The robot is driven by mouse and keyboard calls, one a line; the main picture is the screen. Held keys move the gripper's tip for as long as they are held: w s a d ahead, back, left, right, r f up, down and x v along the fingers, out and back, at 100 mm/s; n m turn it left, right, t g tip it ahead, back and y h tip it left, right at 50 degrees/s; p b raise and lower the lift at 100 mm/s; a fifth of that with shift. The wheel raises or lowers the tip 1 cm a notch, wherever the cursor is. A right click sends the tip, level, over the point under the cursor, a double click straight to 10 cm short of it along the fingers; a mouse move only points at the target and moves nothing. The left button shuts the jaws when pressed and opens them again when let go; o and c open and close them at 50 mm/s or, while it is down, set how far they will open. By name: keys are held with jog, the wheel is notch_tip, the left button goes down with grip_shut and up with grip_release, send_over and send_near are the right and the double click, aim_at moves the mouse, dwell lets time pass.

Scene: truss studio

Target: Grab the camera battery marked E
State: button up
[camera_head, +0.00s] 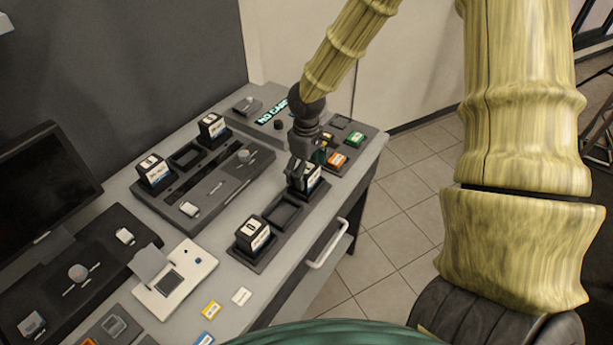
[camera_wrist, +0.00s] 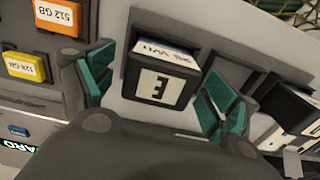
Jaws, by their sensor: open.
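The battery marked E (camera_wrist: 160,88) is a black block with a white label on its top face and a pale side label. It sits in a dark slot of the holder. In the head view, the same battery (camera_head: 312,180) is partly hidden behind my gripper (camera_head: 299,178). In the wrist view, my gripper (camera_wrist: 155,92) is open, with one teal-padded finger on each side of the battery. I see gaps between the pads and the battery. Whether the fingertips reach down beside it is hard to tell.
The front holder has an empty middle slot (camera_head: 283,213) and another battery (camera_head: 252,235) at its near end. More batteries (camera_head: 154,170) stand in the rear unit. Coloured cards (camera_head: 337,158) lie in a tray at the far right. A drawer handle (camera_head: 327,246) juts from the desk front.

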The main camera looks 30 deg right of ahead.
jog(key=shift+f, duration=0.2)
jog(key=c, duration=1.3)
jog(key=shift+c, duration=1.3)
jog(key=shift+r, duration=0.15)
